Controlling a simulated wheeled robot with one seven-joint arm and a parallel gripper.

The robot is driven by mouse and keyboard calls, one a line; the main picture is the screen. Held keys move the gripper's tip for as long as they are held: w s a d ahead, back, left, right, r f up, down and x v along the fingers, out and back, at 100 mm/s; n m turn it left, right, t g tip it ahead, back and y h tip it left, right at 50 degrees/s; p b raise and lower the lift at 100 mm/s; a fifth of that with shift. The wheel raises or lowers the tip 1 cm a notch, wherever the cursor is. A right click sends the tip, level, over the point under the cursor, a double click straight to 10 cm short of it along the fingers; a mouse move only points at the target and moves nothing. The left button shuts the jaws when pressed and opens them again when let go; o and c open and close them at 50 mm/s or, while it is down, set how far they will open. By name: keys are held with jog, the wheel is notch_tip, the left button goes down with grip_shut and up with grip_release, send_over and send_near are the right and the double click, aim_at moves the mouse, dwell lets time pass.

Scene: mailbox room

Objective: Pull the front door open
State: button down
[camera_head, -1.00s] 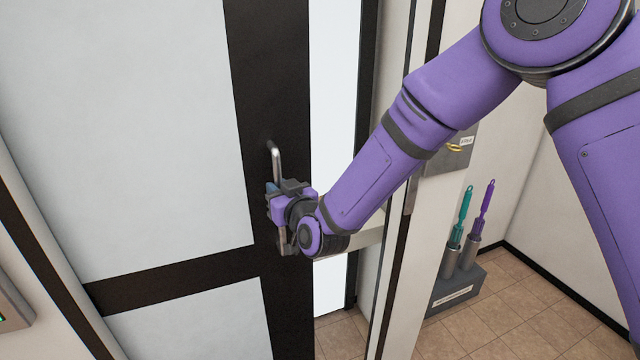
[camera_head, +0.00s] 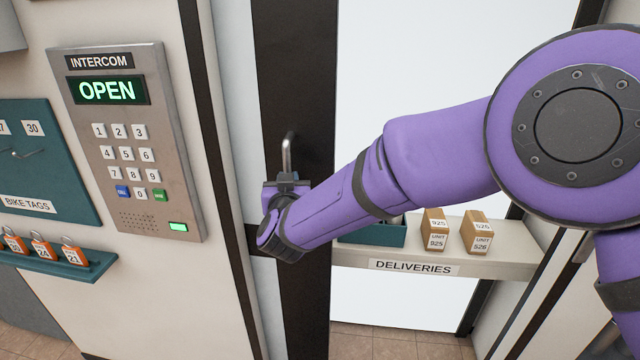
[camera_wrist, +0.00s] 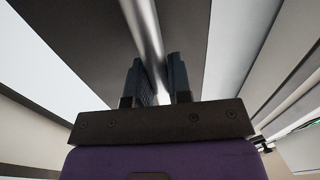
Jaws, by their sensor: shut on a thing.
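The front door, with a dark frame (camera_head: 297,60) and a pale panel (camera_head: 232,60), stands open at a steep angle in the head view. A wide gap lies to its right. Its upright metal handle (camera_head: 288,150) is on the dark frame. My gripper (camera_head: 287,183) is shut on this handle, whose upper end shows above the jaws. In the wrist view, my gripper (camera_wrist: 158,85) has one dark finger on each side of the handle bar (camera_wrist: 143,30). The lower part of the handle is hidden by my gripper and wrist.
A shelf labelled DELIVERIES (camera_head: 500,262), with small boxes (camera_head: 478,233), shows beyond the gap. Tiled floor (camera_head: 390,347) shows below.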

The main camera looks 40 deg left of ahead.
jog(key=shift+s+a, duration=0.7)
jog(key=shift+a, duration=0.35)
jog(key=c, duration=1.1)
grip_release()
jog(key=v, duration=1)
jog(key=shift+s+d, duration=0.2)
jog(key=shift+d, duration=0.1)
